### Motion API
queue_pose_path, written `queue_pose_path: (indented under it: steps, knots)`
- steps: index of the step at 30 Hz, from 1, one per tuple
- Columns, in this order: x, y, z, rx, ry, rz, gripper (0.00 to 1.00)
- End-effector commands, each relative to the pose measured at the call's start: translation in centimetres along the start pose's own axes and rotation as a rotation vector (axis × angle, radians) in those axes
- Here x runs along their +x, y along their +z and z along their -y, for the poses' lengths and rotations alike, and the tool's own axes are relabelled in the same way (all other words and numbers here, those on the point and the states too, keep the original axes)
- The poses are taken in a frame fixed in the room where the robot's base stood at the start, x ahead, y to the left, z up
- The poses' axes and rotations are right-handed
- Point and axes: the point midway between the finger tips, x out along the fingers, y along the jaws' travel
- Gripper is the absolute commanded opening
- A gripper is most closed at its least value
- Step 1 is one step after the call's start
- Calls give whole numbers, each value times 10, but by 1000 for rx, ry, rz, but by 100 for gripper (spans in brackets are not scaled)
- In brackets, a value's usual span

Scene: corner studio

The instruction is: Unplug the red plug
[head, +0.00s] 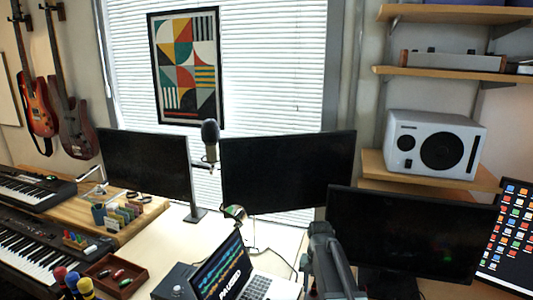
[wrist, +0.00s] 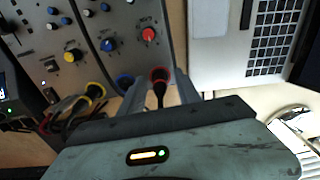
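In the wrist view the red plug (wrist: 160,75), a red ring with a black cable end, sits at the lower edge of a grey panel with knobs (wrist: 110,30). My gripper (wrist: 160,88) is open, with one finger to the left of the plug and one to the right. A gap shows on both sides, so I see no firm grip. A blue plug (wrist: 125,82) is just left of the left finger, and a yellow plug (wrist: 95,91) is farther left. In the head view my arm covers part of the desk, and I cannot make out the red plug there.
A laptop (wrist: 245,45) lies right of the panel in the wrist view; it also shows in the head view (head: 240,272). A wooden tray (head: 115,275) stands left of the desk device (head: 176,282). Loose cables (wrist: 65,118) lie at the wrist view's left.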

Motion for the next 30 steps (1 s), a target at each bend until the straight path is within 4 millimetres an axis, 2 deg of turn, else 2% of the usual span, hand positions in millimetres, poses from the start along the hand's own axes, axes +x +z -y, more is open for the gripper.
queue_pose_path:
  steps: [3,4,6,8,30]
  knots:
    - [0,0,0,0,0,0,39]
    - [0,0,0,0,0,0,34]
    - [0,0,0,0,0,0,14]
    - [0,0,0,1,0,0,0]
    - [0,0,-1,2,0,1,0]
